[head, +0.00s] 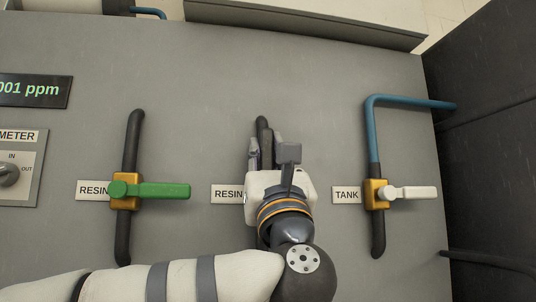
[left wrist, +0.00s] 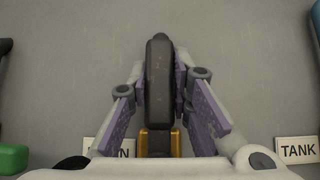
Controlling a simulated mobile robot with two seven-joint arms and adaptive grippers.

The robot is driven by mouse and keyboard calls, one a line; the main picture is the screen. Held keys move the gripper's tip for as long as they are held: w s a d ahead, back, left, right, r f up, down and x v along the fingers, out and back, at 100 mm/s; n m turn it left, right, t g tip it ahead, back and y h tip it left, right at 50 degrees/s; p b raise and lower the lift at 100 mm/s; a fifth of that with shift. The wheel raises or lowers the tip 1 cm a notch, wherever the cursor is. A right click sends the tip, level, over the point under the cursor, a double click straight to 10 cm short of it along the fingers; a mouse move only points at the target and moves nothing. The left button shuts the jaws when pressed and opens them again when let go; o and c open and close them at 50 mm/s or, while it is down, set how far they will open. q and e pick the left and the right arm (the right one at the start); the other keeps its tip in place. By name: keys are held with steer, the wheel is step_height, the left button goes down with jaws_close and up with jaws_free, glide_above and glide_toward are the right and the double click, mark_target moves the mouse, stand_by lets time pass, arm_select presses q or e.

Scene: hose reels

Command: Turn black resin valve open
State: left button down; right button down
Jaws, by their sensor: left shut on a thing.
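The black resin valve's handle (left wrist: 159,85) stands between the fingers of my left gripper in the left wrist view. It points up the panel, in line with its pipe. The valve's brass body (left wrist: 158,143) shows just below the handle. My left gripper (head: 268,152) is shut on the handle, with a finger against each side. In the head view, the gripper and wrist hide the valve body and most of the handle. The black pipe's upper end (head: 262,123) shows above the gripper. My right gripper is not in view.
A green-handled valve (head: 160,190) sits to the left and a white-handled TANK valve (head: 405,192) to the right, both handles level. A meter dial (head: 9,175) and ppm display (head: 35,91) are at far left. The grey panel (head: 320,110) between valves is clear.

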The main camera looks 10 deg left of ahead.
arm_select(q)
steer(key=shift+a+r, duration=0.1)
steer(key=c, duration=1.4)
jaws_free()
steer(key=shift+c, duration=0.2)
steer(key=v, duration=0.7)
steer(key=shift+s+f, duration=0.2)
